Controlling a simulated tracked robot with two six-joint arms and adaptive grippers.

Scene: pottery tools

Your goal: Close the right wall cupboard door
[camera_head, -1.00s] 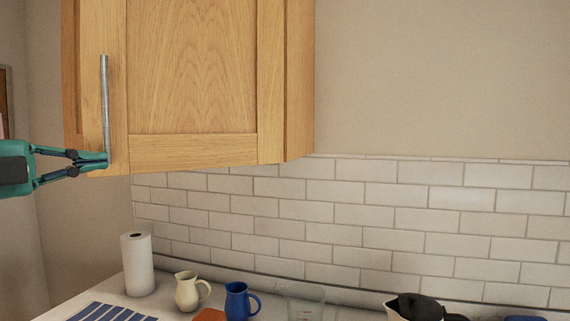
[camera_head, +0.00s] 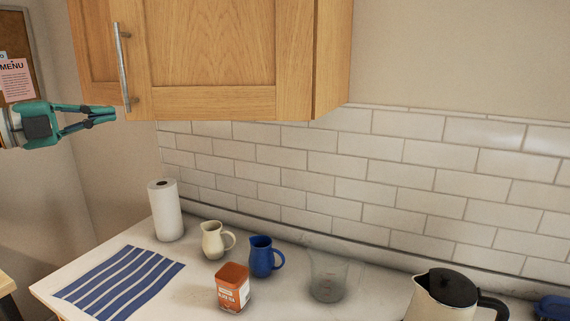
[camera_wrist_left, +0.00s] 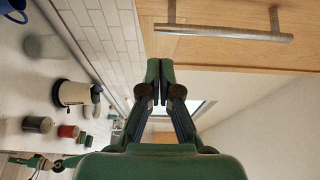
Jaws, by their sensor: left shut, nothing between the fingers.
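The right wall cupboard door (camera_head: 212,45) is pale oak with an inset panel. It looks shut or nearly so; I cannot tell whether a small gap remains. Its vertical metal bar handle (camera_head: 123,65) is near its left edge and also crosses the top of the left wrist view (camera_wrist_left: 225,32). My left gripper (camera_head: 114,113) is shut and empty, left of the handle's lower end. In the left wrist view its fingertips (camera_wrist_left: 160,66) meet below the handle, apart from it. What looks like my right gripper (camera_wrist_left: 40,162) shows small at lower left there.
Below, the counter holds a paper towel roll (camera_head: 166,211), cream jug (camera_head: 212,240), blue jug (camera_head: 261,258), orange tin (camera_head: 233,288), clear measuring jug (camera_head: 327,275), kettle (camera_head: 440,298) and striped cloth (camera_head: 122,282). A pinboard (camera_head: 17,30) hangs at far left.

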